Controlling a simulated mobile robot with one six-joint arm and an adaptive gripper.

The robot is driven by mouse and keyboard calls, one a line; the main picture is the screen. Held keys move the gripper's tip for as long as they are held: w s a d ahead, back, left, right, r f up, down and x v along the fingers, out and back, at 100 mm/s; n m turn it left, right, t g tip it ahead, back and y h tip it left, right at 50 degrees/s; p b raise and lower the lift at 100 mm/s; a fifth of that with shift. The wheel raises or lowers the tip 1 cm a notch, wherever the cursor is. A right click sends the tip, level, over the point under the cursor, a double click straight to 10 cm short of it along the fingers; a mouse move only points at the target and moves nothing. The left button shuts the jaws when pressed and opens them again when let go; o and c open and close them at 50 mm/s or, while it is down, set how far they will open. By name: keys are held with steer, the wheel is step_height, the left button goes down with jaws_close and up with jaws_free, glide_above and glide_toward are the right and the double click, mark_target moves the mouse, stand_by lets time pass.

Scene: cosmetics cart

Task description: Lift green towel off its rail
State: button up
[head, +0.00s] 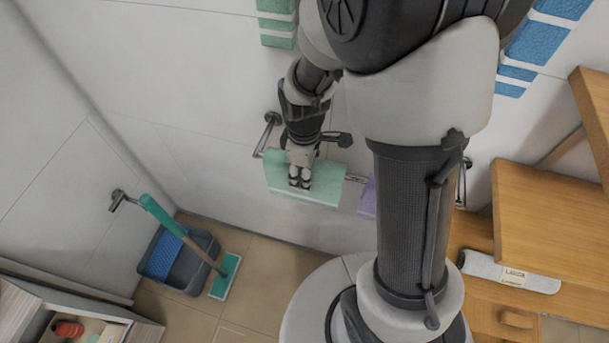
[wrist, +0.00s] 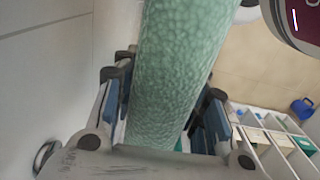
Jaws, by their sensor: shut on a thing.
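The green towel (head: 327,184) hangs over the metal rail (head: 258,153) on the white wall in the head view. My gripper (head: 300,180) is at the towel's middle, pointing down, with its fingers on the cloth. In the wrist view the towel (wrist: 178,65) runs as a textured green band between the two fingers of my gripper (wrist: 165,100). The gripper is shut on the towel. The rail behind the towel is hidden, so I cannot tell whether the cloth is clear of it.
A purple towel (head: 368,199) hangs close to the right, partly behind my arm. A grey bucket (head: 188,268) and a green mop (head: 226,275) stand on the floor at left. Wooden shelving (head: 545,215) stands at right. A compartmented white unit (wrist: 275,140) shows in the wrist view.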

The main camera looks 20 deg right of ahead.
step_height(320, 180, up, 20)
steer(key=p, duration=0.6)
steer(key=shift+p, duration=0.4)
steer(key=shift+s, duration=0.1)
steer(key=s, duration=1)
stand_by(0.4)
steer(key=shift+w, duration=0.1)
